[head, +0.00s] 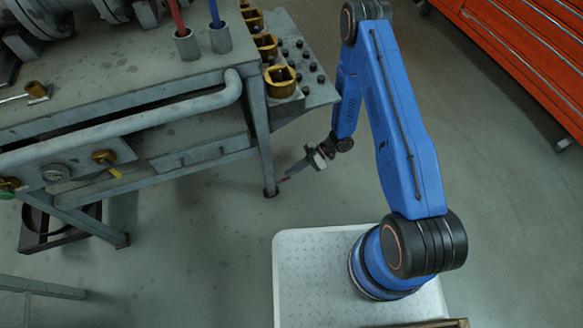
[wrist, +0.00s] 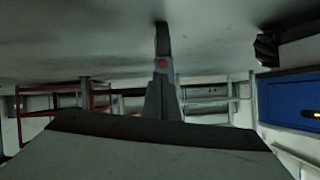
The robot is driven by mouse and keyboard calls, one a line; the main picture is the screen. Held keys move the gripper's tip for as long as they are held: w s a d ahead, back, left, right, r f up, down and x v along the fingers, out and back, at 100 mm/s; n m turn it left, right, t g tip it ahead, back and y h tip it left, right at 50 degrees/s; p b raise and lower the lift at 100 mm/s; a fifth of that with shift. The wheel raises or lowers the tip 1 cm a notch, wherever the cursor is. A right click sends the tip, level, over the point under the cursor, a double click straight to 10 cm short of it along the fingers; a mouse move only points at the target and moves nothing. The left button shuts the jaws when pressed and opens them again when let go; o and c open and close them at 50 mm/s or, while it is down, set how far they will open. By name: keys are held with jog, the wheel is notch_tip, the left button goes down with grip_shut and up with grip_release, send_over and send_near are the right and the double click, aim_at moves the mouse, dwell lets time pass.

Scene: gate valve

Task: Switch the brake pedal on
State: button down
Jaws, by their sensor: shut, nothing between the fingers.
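No part is plainly recognisable as the brake pedal. A dark metal frame with a curved piece (head: 60,225) sits low under the workbench at the left in the head view; I cannot tell whether it is the pedal. My gripper (head: 284,178) is near the floor beside the bench's front right leg, pointing left and down, well to the right of that frame. In the wrist view my gripper (wrist: 162,45) shows as closed fingers reaching up the middle, with nothing held.
The workbench (head: 130,85) has a pipe rail (head: 130,125), a gauge (head: 55,172) and a yellow valve handle (head: 104,158) on its front. A bench leg (head: 264,150) stands close to my gripper. A red cabinet (head: 530,50) is at the right. The floor before the bench is clear.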

jog(key=shift+d+f+y, duration=0.25)
jog(key=shift+f+y, duration=0.05)
jog(key=shift+f, duration=0.15)
dwell(0.5)
jog(key=f+y, duration=0.1)
jog(key=f, duration=0.1)
jog(key=shift+w+d+f+g+y, duration=0.2)
jog(key=shift+d+f+g+y, duration=0.2)
jog(key=shift+r, duration=0.1)
